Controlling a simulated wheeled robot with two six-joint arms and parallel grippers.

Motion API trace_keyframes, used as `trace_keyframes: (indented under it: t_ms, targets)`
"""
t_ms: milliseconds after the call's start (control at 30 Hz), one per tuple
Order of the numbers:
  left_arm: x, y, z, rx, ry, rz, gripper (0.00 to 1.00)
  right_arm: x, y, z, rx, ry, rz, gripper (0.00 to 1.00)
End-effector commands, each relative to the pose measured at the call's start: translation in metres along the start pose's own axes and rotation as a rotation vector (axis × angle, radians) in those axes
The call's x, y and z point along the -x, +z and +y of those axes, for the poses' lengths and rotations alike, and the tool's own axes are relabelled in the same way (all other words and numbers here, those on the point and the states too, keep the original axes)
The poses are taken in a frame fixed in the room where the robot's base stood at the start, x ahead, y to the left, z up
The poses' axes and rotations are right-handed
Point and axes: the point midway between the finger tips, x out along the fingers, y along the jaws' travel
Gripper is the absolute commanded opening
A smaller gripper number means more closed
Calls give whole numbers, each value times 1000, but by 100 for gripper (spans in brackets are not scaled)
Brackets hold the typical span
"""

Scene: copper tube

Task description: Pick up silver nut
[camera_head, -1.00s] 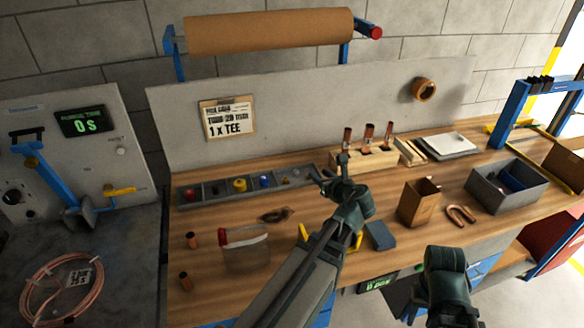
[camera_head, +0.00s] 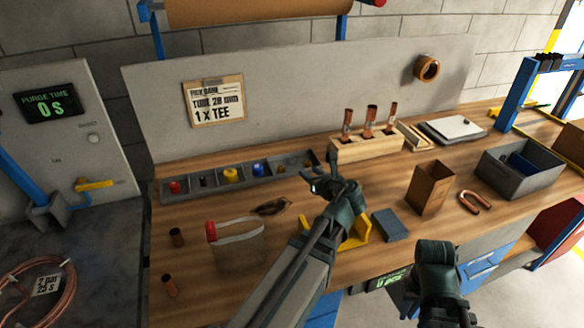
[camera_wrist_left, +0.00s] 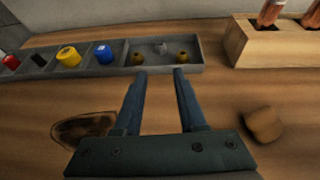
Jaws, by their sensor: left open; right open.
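A small silver nut (camera_wrist_left: 161,47) lies in the right end compartment of a grey parts tray (camera_wrist_left: 195,70), between and slightly behind two brass-coloured pieces (camera_wrist_left: 138,58) (camera_wrist_left: 182,56). The tray (camera_head: 240,181) also shows in the head view, where the nut is too small to make out surely. My left gripper (camera_head: 318,178) is open above the bench, in front of the tray's right end. In the left wrist view its fingertips (camera_wrist_left: 159,75) are apart with nothing between them, below the nut in the picture. My right arm (camera_head: 438,268) shows at the lower right; its fingers are not visible.
Other compartments hold red, black, yellow (camera_wrist_left: 68,56) and blue (camera_wrist_left: 103,54) parts. A wooden block (camera_head: 370,148) with copper tubes stands right of the tray. A clear bag (camera_head: 237,246), a dark flat piece (camera_head: 271,207) and a brown box (camera_head: 430,187) are nearby.

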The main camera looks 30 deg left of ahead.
Motion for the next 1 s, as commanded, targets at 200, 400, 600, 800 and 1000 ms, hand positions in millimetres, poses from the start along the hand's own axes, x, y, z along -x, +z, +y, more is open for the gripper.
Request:
trace_keyframes:
  t_ms: [200, 400, 600, 800, 1000]
  targets:
    - [-4, -3, 0, 0, 1, 0, 40, -4, 0, 0, 0, 0, 0, 41]
    - [-38, -5, -1, 3, 4, 1, 40, -19, -1, -2, 0, 0, 0, 41]
    - [-72, -4, -2, 2, 2, 0, 40, -31, -2, -3, 0, 0, 0, 41]
    - [-87, -3, -1, 0, 0, 0, 40, -35, -2, -3, 0, 0, 0, 41]
    - [-88, -2, 0, 0, 0, 0, 40, -35, -2, -3, 0, 0, 0, 41]
